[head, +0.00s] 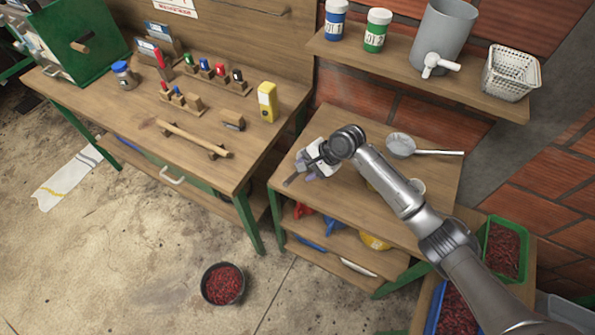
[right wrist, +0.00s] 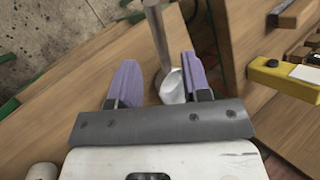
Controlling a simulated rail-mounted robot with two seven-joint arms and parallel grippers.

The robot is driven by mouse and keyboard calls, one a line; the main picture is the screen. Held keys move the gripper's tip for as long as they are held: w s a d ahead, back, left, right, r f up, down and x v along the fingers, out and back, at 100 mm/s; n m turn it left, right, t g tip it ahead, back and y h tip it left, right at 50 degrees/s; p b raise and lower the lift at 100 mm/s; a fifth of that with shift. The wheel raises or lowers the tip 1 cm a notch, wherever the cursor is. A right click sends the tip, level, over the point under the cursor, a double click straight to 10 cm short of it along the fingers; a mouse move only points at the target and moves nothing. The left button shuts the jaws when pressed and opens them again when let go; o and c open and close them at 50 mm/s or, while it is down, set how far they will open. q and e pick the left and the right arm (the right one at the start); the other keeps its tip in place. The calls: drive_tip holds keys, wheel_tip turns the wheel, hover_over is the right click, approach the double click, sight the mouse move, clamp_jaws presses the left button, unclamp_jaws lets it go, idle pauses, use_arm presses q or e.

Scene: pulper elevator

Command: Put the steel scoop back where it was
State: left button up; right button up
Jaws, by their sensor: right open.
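My right gripper (head: 309,166) is over the left part of the small wooden table, and its two purple fingers also show in the right wrist view (right wrist: 158,72). It is open. Between and beyond the fingers lies a long grey handle (right wrist: 156,35) with a pale, rounded bowl (right wrist: 172,88) at its near end, which looks like the steel scoop. I cannot tell whether a finger touches it. In the head view the gripper hides most of it, and only a dark handle end (head: 291,181) shows. My left gripper is not in view.
A round long-handled metal utensil (head: 400,146) lies at the table's back. A shelf above holds two jars, a grey tapped container (head: 443,35) and a white basket (head: 511,72). The left workbench carries a yellow box (head: 267,101) and a wooden bar (head: 194,138).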

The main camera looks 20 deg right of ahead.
drive_tip(key=shift+v, duration=1.1)
drive_tip(key=s+a+f+n+h, duration=0.1)
drive_tip(key=s+a+f+n, duration=0.3)
drive_tip(key=s, duration=0.5)
drive_tip(key=s+a+f+n+h, duration=0.1)
drive_tip(key=s+f+n, duration=0.4)
drive_tip(key=s, duration=0.4)
drive_tip(key=s+d+n+h, duration=0.2)
drive_tip(key=s, duration=0.7)
drive_tip(key=s+d+r+n+h, duration=0.1)
drive_tip(key=s+d+n+h, duration=0.1)
drive_tip(key=s, duration=0.8)
drive_tip(key=shift+s+d+n, duration=0.3)
drive_tip(key=shift+d+n, duration=0.3)
drive_tip(key=shift+d, duration=0.25)
